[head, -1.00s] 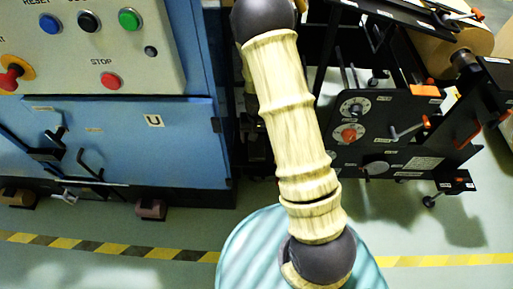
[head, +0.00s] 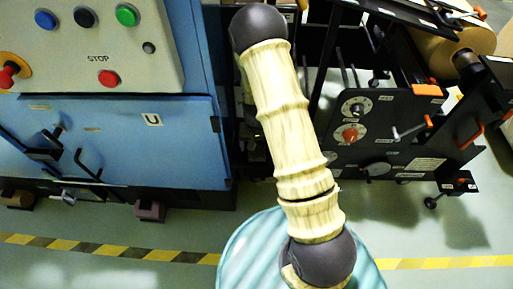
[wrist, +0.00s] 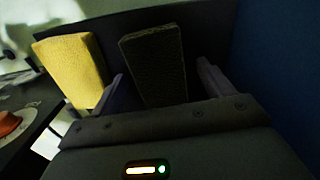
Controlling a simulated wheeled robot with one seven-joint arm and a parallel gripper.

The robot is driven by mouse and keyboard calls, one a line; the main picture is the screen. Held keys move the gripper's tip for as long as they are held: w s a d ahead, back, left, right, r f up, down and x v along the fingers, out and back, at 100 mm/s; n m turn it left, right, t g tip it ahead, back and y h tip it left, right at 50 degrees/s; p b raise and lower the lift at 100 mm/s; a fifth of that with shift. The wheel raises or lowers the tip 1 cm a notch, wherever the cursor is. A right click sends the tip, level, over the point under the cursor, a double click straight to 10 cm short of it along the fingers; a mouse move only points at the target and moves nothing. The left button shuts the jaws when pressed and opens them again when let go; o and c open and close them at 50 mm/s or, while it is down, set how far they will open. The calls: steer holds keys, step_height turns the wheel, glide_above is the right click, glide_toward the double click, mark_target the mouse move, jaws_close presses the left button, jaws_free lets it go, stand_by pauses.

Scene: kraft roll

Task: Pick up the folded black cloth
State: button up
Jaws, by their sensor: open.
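The folded black cloth (wrist: 155,65) shows in the wrist view as a dark, textured block standing upright against a dark panel. My gripper (wrist: 160,70) is open, with one finger on each side of the black cloth in the picture. Whether either finger touches the cloth, I cannot tell in the dim light. The cloth's lower end is hidden behind the gripper body. In the head view, neither the cloth nor my gripper can be made out; my arm crosses the middle.
A yellow folded cloth (wrist: 72,68) stands just left of my left finger. A dark blue wall (wrist: 275,70) is close on the right. In the head view, a blue machine cabinet (head: 130,150) stands left and a black machine with a kraft roll (head: 450,45) right.

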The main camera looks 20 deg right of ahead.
mark_target(258, 147)
steer(key=c, duration=1.1)
steer(key=shift+o, duration=0.2)
steer(key=shift+r, duration=0.15)
steer(key=shift+s+r, duration=0.15)
steer(key=shift+r, duration=0.1)
step_height(258, 147, up, 7)
steer(key=shift+s+d+f+p, duration=0.1)
steer(key=shift+d+p, duration=0.05)
steer(key=shift+p, duration=0.95)
steer(key=s+d+p, duration=0.4)
steer(key=s+p, duration=0.1)
steer(key=s, duration=0.3)
steer(key=s+d+p, duration=0.4)
steer(key=s+p, duration=0.1)
steer(key=s, duration=0.4)
steer(key=shift+s+d+f, duration=0.2)
steer(key=shift+d+f, duration=0.05)
steer(key=shift+d, duration=0.15)
steer(key=shift+o, duration=0.5)
steer(key=shift+w, duration=0.1)
